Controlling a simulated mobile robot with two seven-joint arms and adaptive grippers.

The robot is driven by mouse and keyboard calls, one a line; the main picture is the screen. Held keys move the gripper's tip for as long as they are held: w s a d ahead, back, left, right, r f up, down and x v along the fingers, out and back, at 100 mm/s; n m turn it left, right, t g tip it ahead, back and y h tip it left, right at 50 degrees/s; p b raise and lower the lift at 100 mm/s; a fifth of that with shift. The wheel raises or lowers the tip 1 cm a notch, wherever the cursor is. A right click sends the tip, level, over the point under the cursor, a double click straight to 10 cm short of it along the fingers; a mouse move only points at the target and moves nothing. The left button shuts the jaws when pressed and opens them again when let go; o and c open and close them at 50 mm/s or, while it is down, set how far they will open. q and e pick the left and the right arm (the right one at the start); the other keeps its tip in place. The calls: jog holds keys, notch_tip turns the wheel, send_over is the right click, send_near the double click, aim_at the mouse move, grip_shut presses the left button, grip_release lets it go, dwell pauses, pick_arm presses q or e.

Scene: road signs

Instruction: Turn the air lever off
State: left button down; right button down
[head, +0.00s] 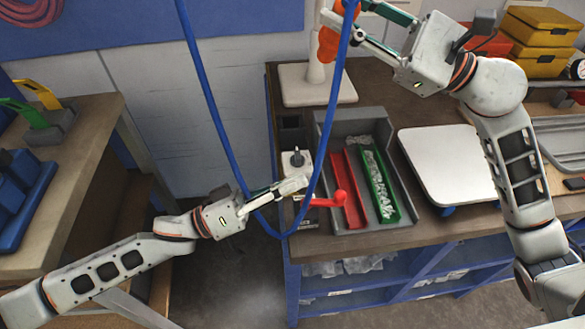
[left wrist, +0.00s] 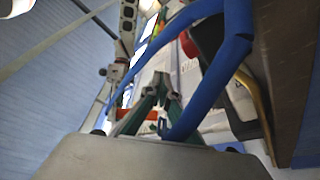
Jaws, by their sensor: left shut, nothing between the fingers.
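The red air lever (head: 328,201) sticks out to the right from beside a small white box with a dark knob (head: 296,160), at the left front of the workbench. Its rounded end is at the right. My left gripper (head: 306,184) is shut and empty, with its tips just above and left of the lever; I cannot tell if they touch it. In the left wrist view its fingers (left wrist: 160,80) meet, and a blue hose (left wrist: 215,85) passes close in front. My right gripper (head: 345,12) is at the top by an orange part (head: 328,44); its grip is unclear.
The blue hose (head: 212,105) hangs in a loop around my left gripper. A grey tray (head: 385,123) holds a red bin (head: 347,190) and a green bin (head: 380,185) right of the lever. A white board (head: 440,160) lies further right. A stand base (head: 317,88) is behind.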

aim_at(326, 199)
pick_arm(q)
jog(key=shift+s+d+f, duration=0.15)
jog(key=shift+d+f, duration=0.05)
jog(key=shift+d, duration=0.9)
jog(key=shift+s+d+f, duration=0.15)
jog(key=shift+d+f, duration=0.1)
jog(key=shift+d, duration=0.9)
jog(key=shift+s+d+f, duration=0.15)
jog(key=shift+d+f, duration=0.05)
jog(key=shift+d, duration=0.9)
